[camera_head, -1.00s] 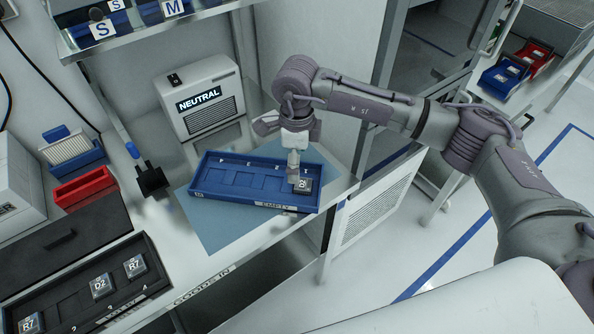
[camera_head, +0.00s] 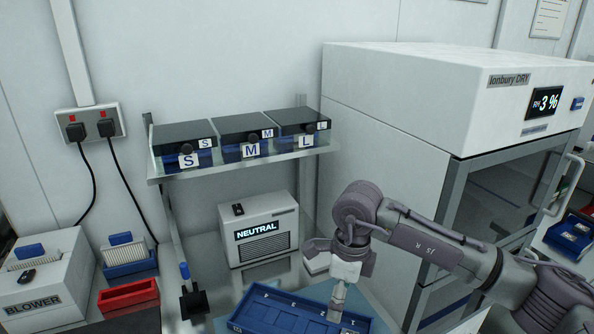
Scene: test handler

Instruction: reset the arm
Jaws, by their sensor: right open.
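My right arm comes in from the right. Its gripper (camera_head: 336,308) points down over the right part of a blue tray (camera_head: 262,322) and is open. I cannot tell how high its fingertips are above the tray. The tray is cut off by the bottom edge of the view, and no chip shows in the visible part. My left arm and gripper are not in view.
A NEUTRAL box (camera_head: 257,232) stands behind the tray, under a shelf (camera_head: 240,167) with S, M and L boxes. A tall dry cabinet (camera_head: 405,100) rises behind my arm. A red bin (camera_head: 128,297) and a BLOWER box (camera_head: 42,290) are at left.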

